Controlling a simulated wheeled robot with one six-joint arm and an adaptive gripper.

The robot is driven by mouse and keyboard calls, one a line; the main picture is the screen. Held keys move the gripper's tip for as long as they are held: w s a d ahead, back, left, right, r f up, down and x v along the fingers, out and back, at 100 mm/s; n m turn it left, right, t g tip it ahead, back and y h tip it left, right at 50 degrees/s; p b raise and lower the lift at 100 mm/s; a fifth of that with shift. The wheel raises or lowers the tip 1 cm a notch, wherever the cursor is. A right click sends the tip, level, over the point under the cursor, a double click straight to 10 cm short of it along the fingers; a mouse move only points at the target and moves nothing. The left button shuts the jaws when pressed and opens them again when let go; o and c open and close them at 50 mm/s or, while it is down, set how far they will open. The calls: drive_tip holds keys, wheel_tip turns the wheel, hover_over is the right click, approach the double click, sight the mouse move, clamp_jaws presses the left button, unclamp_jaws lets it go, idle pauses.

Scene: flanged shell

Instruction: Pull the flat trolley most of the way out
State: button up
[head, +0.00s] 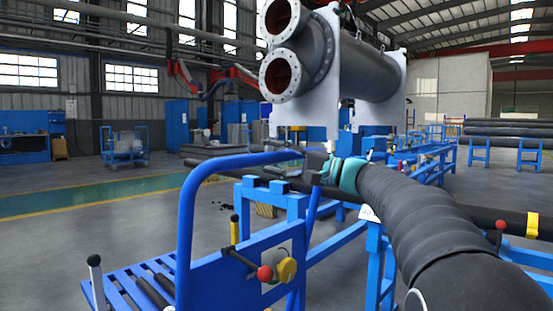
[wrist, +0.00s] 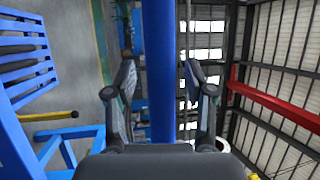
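The flat trolley has a blue slatted deck (head: 118,292) at the lower left of the head view. Its tall blue tubular handle (head: 186,225) rises from the deck and bends right toward my gripper. In the wrist view the handle bar (wrist: 160,25) runs between the two fingers of my gripper (wrist: 160,68). The fingers are spread, with a visible gap on each side of the bar. The gripper is open around the bar and not closed on it. In the head view the fingertips are small and partly hidden by the handle end and my wrist.
A blue frame (head: 376,262) with a red-knobbed lever (head: 264,273) and yellow knob stands close right of the handle. A large grey flanged shell (head: 345,62) hangs above and behind. Open floor (head: 60,250) lies left. A small cart (head: 124,146) stands further back.

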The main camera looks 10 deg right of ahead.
drive_tip(key=v, duration=1.2)
drive_tip(key=shift+a, duration=0.1)
